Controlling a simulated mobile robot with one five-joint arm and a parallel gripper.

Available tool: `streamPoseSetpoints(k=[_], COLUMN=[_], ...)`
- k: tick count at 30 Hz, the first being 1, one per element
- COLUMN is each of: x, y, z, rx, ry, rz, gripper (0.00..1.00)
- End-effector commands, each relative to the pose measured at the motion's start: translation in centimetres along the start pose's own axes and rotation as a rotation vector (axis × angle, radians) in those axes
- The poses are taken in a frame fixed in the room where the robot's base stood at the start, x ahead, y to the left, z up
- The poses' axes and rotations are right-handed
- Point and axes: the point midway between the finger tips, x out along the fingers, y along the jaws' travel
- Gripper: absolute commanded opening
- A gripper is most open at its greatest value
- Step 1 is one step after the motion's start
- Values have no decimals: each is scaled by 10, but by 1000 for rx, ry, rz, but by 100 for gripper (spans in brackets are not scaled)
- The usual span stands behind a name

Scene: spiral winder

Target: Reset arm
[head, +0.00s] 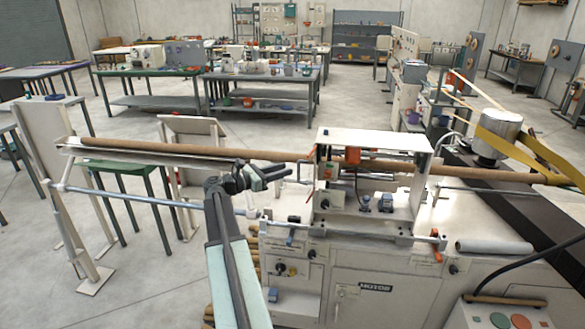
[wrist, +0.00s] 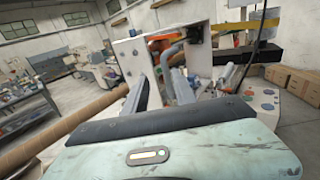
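My arm (head: 228,255) rises from the bottom of the head view, and my gripper (head: 285,175) ends it just left of the white winder carriage (head: 374,140). The two dark fingers are apart with nothing visibly held; they also stand apart in the wrist view (wrist: 161,88). A long brown tube (head: 200,150) runs through the winder, behind my gripper in the head view. In the wrist view the tube (wrist: 68,128) lies to the left, and the carriage panel (wrist: 130,62) is close ahead. I cannot tell whether my gripper touches anything.
The winder's cabinet (head: 375,290) fills the lower right, with a control box (head: 510,314) at the corner. A metal rail (head: 140,200) runs below the tube at left. A white roll (head: 494,246) lies on the machine top. Open floor (head: 150,290) shows at lower left.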

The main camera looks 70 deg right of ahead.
Motion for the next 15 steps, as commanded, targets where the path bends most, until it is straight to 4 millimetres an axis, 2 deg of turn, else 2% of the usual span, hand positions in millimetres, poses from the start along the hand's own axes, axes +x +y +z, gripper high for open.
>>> streamPoseSetpoints(k=[4, 15], x=[-16, -20], y=[0, 1], z=[0, 0], rx=[0, 0], ry=[0, 0], rz=[0, 1], gripper=[32, 32])
